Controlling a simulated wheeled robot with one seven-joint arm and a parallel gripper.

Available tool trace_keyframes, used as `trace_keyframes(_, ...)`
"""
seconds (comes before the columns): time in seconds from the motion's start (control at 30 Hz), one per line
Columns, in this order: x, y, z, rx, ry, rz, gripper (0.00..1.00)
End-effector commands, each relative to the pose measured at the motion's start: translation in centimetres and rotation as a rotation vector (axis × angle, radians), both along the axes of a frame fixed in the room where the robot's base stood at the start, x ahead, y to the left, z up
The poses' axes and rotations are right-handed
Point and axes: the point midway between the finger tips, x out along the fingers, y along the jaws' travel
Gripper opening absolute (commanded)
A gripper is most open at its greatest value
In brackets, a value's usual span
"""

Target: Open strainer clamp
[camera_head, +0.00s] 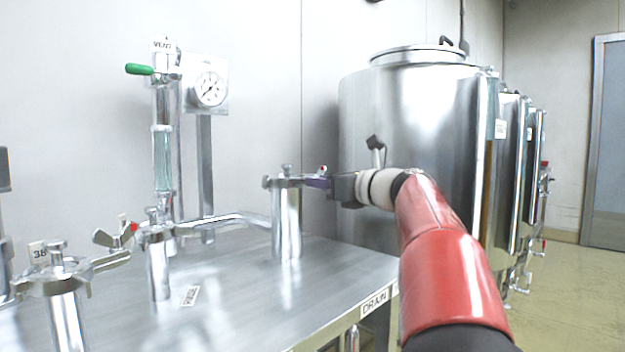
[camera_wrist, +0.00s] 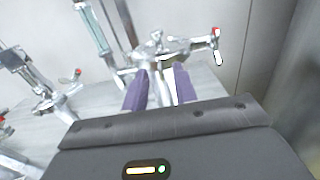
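A steel strainer housing (camera_head: 287,225) stands upright on the steel table's right part. A clamp (camera_head: 290,180) rings its top, with a small red-marked piece at the clamp's right end. My gripper (camera_head: 318,183) reaches in from the right at clamp height, its purple fingertips close beside that end. In the wrist view, the two purple fingers of my gripper (camera_wrist: 160,78) are apart, with bright metal showing between and beyond them. The clamp (camera_wrist: 172,46) and its handle end lie just past the tips. I cannot tell whether the fingers touch it.
Two similar clamped housings stand further left: the middle one (camera_head: 158,265) and the one tagged 38 (camera_head: 65,310). A sight glass (camera_head: 162,155) with a green handle and a gauge (camera_head: 209,89) stand behind. A large steel tank (camera_head: 415,115) is behind my arm.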

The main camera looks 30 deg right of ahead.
Motion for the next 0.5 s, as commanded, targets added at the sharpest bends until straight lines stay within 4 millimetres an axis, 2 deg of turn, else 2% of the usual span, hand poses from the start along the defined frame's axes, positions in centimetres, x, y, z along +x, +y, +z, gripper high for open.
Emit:
trace_keyframes(0.2,2.2,0.8,0.0,0.000,0.000,0.001,0.28)
trace_keyframes(0.5,2.5,0.9,0.0,-0.001,0.000,0.000,0.28)
